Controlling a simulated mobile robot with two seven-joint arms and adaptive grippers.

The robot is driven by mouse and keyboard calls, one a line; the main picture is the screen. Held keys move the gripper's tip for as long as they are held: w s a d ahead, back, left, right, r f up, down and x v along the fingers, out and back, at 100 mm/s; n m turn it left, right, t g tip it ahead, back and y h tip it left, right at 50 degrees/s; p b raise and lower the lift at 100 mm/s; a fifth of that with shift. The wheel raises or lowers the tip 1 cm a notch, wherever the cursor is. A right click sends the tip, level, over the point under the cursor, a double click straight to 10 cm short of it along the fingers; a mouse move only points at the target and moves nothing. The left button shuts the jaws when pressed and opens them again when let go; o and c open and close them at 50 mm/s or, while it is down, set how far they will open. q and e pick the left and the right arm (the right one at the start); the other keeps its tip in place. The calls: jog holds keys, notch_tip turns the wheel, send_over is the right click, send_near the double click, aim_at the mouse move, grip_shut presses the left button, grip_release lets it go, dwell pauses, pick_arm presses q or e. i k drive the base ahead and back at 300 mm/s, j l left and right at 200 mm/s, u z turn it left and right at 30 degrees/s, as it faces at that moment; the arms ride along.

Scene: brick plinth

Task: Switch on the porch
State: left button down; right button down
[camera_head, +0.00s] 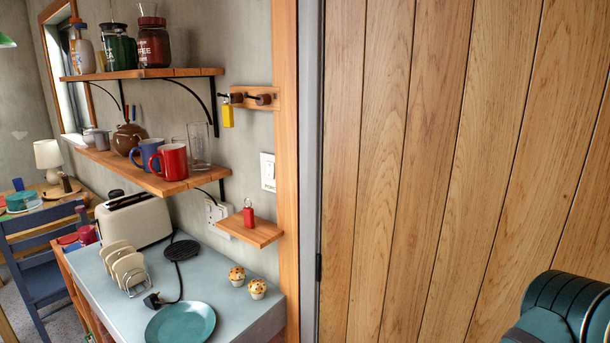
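A white wall switch plate (268,171) is on the grey wall, just left of the wooden door frame. Small dark lettering shows at its lower edge, but it is too small to read surely. Whether its rocker is on or off cannot be told from here. Neither of my grippers is in view. A dark and teal rounded part at the lower right corner is part of my own arm, well to the right of the switch.
A small wooden shelf (257,234) with a red padlock-like item (248,213) juts out below the switch. Hooks with a yellow tag (228,117) hang above. The counter (225,310) holds a toaster (134,218), muffins (257,289) and a teal plate (180,323). A wooden door (440,170) fills the right.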

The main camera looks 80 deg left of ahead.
aim_at(269, 166)
jog(key=u, duration=3)
